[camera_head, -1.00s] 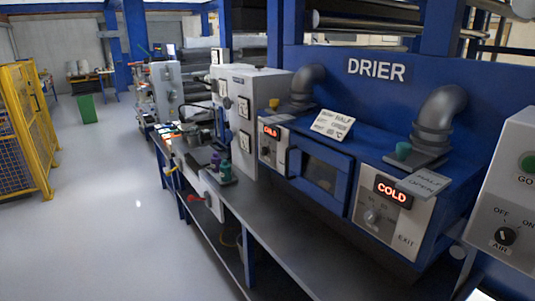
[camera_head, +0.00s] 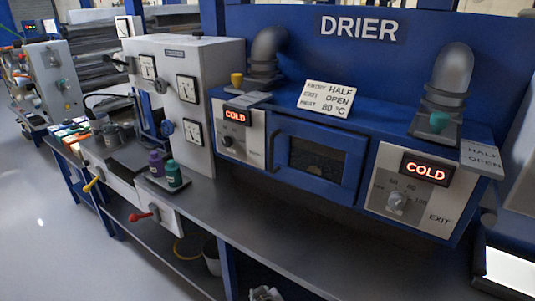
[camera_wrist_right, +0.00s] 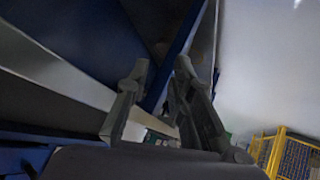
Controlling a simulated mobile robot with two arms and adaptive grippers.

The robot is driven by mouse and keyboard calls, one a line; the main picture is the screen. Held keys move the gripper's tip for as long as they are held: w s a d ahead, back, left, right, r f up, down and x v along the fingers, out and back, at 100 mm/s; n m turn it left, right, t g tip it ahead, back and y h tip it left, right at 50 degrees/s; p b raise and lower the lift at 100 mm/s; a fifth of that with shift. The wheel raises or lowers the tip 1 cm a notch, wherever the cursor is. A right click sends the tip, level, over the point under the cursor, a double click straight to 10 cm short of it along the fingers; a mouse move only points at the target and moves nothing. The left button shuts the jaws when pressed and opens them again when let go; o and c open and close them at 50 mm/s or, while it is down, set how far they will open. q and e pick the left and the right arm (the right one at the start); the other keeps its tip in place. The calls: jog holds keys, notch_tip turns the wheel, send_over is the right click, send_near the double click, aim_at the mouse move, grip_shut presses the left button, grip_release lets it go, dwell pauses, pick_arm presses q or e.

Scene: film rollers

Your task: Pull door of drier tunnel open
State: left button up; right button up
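The drier (camera_head: 362,52) is a long blue machine at the right in the head view. Its tunnel door (camera_head: 345,181) is a blue framed panel with a dark window (camera_head: 318,158), between two grey control panels. The door looks shut. A dark upright handle (camera_head: 276,148) shows at the door's left side. My right gripper (camera_wrist_right: 162,66) shows in the right wrist view with its two fingers apart and nothing between them. It is not in the head view, and it is away from the door. My left gripper is in neither view.
COLD displays (camera_head: 427,170) light both panels. A sign (camera_head: 331,100) reads HALF OPEN and 80 °C. A dark bench (camera_head: 270,225) runs below the door, clear there. A yellow cage (camera_wrist_right: 295,155) shows in the wrist view.

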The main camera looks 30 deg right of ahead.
jog(key=w+d+r+m+t+h+b, duration=0.1)
jog(key=w+d+r+m+t, duration=0.1)
jog(key=r, duration=0.8)
jog(key=w+d+r+m+t+h, duration=0.1)
jog(key=w+d+r+t+h, duration=0.1)
jog(key=r, duration=0.7)
jog(key=m+t+h, duration=0.2)
jog(key=m+h, duration=0.2)
send_near(271, 148)
jog(key=p+x, duration=0.3)
jog(key=x, duration=0.7)
jog(key=shift+w+d+r+p, duration=0.1)
jog(key=shift+w+d+p, duration=0.15)
jog(key=shift+p, duration=0.1)
jog(key=shift+c, duration=0.3)
grip_shut()
